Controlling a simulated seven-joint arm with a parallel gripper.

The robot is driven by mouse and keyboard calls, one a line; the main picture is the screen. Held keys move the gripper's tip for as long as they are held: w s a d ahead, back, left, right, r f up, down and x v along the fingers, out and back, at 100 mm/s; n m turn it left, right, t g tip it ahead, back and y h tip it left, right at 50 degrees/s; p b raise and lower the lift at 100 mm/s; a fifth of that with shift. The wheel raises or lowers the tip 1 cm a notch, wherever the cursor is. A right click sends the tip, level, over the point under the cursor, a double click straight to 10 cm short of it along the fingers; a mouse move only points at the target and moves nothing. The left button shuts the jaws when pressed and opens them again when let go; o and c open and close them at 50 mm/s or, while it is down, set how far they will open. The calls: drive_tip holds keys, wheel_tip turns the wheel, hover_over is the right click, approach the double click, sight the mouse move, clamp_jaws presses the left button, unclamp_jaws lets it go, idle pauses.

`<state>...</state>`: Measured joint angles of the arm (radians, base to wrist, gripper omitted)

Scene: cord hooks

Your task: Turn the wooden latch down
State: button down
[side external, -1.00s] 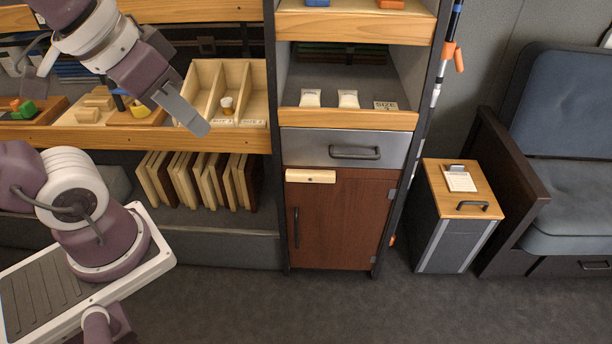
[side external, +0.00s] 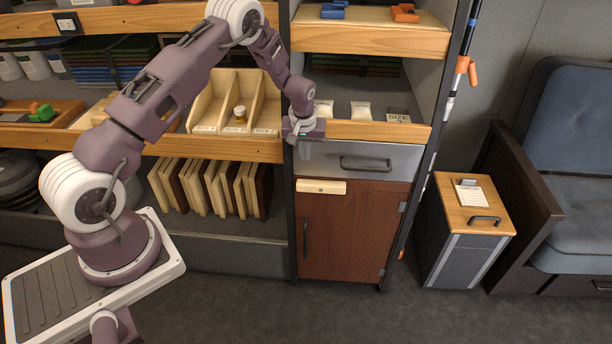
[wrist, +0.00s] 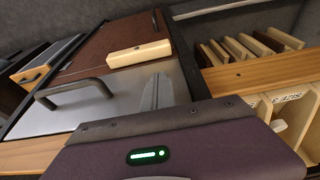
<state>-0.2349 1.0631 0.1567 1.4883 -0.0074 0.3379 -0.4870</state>
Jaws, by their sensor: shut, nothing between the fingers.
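The wooden latch (side external: 322,187) is a pale bar with a small dark pivot dot. It lies horizontal across the top left of the brown cabinet door (side external: 345,235), just under the grey drawer (side external: 385,164). It also shows in the wrist view (wrist: 139,53), near the door's edge. My gripper (side external: 305,155) points down in front of the drawer's left side, above the latch and apart from it in the picture. Its fingers (wrist: 156,92) are shut and empty, over the drawer front in the wrist view. The door's dark vertical handle (side external: 306,238) is below the latch.
The drawer's dark handle (side external: 366,163) stands out right of my gripper. A wooden shelf edge (side external: 375,131) runs above the drawer. Upright boards (side external: 215,187) stand on the lower shelf at left. The floor in front of the door is clear.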

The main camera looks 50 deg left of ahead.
hover_over(301, 191)
drive_tip(key=w, duration=0.2)
wheel_tip(301, 191, down, 11)
drive_tip(key=shift+d+r, duration=0.15)
drive_tip(key=shift+s+a+f, duration=0.2)
drive_tip(key=shift+s+f, duration=0.1)
drive_tip(key=shift+s, duration=0.05)
drive_tip(key=shift+s+a+f, duration=0.2)
drive_tip(key=shift+f, duration=0.2)
drive_tip(key=shift+s+a+f, duration=0.15)
drive_tip(key=shift+f, duration=0.25)
drive_tip(key=shift+s+a+f, duration=0.1)
drive_tip(key=shift+f, duration=0.6)
drive_tip(key=shift+s+a+f, duration=0.1)
drive_tip(key=shift+f, duration=0.55)
drive_tip(key=shift+w+d+f, duration=0.1)
drive_tip(key=shift+f, duration=0.6)
drive_tip(key=shift+w+d+f, duration=0.1)
drive_tip(key=shift+f, duration=0.55)
drive_tip(key=shift+w+d+f+t+h, duration=0.15)
drive_tip(key=shift+f+t+h, duration=0.25)
drive_tip(key=shift+t+h, duration=0.1)
